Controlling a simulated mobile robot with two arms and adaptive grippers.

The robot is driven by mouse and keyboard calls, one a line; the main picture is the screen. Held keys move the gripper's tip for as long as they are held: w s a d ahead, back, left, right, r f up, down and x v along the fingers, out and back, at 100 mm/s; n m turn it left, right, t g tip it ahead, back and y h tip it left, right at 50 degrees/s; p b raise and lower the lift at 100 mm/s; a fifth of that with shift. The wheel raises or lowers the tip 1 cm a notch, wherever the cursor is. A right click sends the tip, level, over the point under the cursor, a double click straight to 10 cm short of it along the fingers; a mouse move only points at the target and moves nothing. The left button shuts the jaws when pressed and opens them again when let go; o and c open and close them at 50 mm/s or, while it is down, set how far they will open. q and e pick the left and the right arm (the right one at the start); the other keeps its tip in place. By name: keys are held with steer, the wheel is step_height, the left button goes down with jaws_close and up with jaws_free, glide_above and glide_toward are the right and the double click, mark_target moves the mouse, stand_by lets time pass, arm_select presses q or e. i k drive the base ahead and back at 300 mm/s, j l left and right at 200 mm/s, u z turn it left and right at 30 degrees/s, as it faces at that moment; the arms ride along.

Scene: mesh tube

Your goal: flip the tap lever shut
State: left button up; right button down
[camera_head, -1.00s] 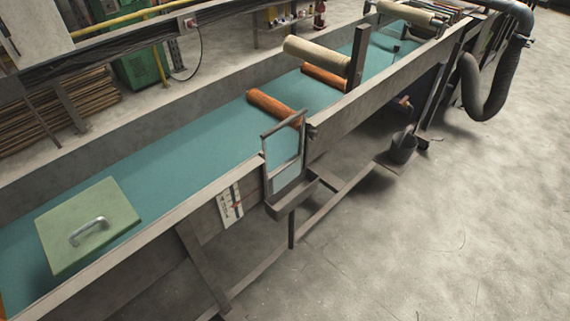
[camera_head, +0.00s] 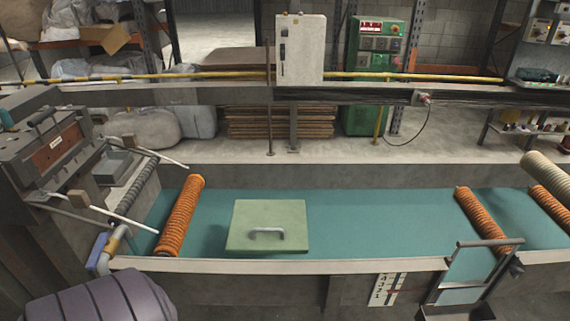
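Neither of my grippers shows in the head view. I cannot clearly make out a tap lever. At the left end of the trough, a grey bent pipe (camera_head: 116,239) with a yellowish band stands beside a small blue part (camera_head: 101,256). I cannot tell whether either belongs to the tap.
A long trough with a teal bed (camera_head: 345,225) crosses the view, holding a green lid (camera_head: 267,216) with a handle and orange ribbed rollers (camera_head: 181,214). A dark machine (camera_head: 45,150) stands left, and a ribbed purple-grey rounded thing (camera_head: 95,298) is at front left.

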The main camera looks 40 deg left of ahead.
mark_target(102, 240)
steer(key=u, duration=2.8)
